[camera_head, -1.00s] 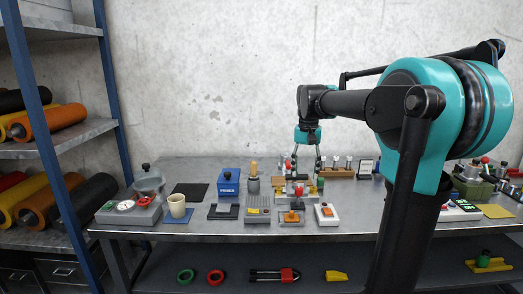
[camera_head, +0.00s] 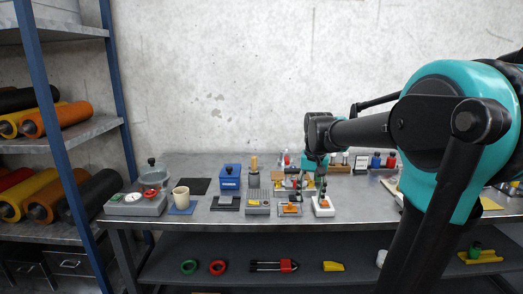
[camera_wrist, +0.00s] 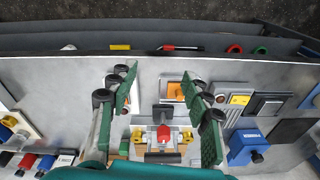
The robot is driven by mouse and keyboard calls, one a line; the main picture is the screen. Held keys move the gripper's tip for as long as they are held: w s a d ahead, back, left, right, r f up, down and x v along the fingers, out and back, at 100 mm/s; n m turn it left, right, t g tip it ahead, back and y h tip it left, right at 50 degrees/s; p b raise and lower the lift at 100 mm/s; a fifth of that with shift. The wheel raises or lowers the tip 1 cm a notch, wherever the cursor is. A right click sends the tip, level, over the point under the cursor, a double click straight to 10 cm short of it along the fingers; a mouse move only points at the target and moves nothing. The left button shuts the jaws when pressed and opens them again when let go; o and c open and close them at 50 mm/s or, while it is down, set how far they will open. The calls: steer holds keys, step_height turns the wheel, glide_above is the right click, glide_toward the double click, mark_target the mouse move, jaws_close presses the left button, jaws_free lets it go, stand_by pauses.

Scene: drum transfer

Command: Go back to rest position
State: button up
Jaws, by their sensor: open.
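Below and between the fingers is a fixture with a red knob (camera_wrist: 164,133) and yellow parts. In the head view my gripper partly covers this fixture and overlaps a white box with an orange button (camera_head: 323,204). I cannot tell the exact height of the fingertips above the bench.
A blue box (camera_head: 230,178), a beige cup (camera_head: 181,196) and a grey scale (camera_head: 136,204) stand to the left. Red and blue bottles (camera_head: 376,160) stand at the back right. A lower shelf (camera_head: 230,248) holds rings and tools. A rack with rolls (camera_head: 60,120) is at far left.

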steer(key=s+d+f+n+t, duration=0.2)
steer(key=s+f+t, duration=0.1)
steer(key=s+f, duration=1.4)
steer(key=shift+s+d+f, duration=0.35)
steer(key=shift+f, duration=0.3)
